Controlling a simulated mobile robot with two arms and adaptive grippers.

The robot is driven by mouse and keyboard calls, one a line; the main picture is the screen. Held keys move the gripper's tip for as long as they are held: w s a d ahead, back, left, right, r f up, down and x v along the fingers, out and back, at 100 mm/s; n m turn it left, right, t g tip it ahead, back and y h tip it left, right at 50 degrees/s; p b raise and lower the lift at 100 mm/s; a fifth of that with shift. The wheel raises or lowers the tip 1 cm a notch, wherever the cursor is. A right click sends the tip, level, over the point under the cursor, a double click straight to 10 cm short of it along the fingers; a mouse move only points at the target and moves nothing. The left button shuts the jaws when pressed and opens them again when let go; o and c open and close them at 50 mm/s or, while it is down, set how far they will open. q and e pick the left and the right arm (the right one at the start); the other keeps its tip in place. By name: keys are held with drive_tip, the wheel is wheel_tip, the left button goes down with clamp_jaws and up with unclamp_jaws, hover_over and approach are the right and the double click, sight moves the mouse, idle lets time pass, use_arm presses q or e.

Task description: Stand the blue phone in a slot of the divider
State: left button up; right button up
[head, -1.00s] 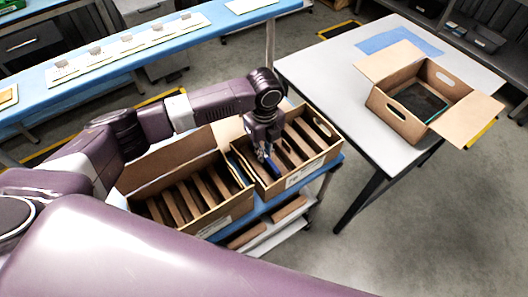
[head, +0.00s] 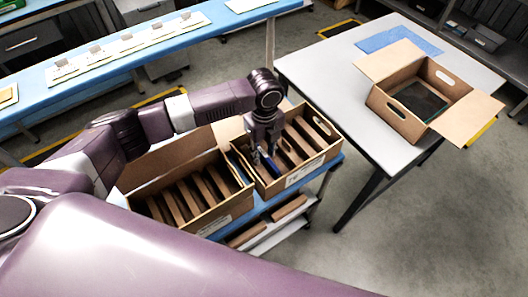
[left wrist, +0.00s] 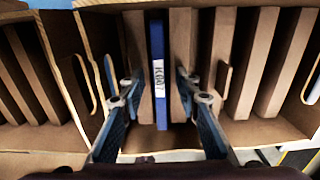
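The blue phone (head: 273,169) stands upright on edge in a slot of the right carton's divider (head: 301,139). In the left wrist view the phone (left wrist: 158,60) shows a white label and has brown slats (left wrist: 223,55) on both sides. My left gripper (head: 264,157) points down into this carton. In the left wrist view its two fingers (left wrist: 156,92) are spread, one on each side of the phone, with visible gaps. The phone's lower end is partly hidden in the slot. My right gripper is not in view.
A second carton with slats (head: 208,226) stands close on the left, on the same blue-topped cart (head: 275,203). A grey table (head: 335,75) on the right holds an open box (head: 392,118) and a blue mat (head: 385,38). A blue bench (head: 30,98) runs behind.

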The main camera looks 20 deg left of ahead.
use_arm(q)
wheel_tip(320, 180, up, 12)
idle(0.7)
wheel_tip(320, 180, up, 7)
drive_tip(key=p, duration=0.8)
idle(0.3)
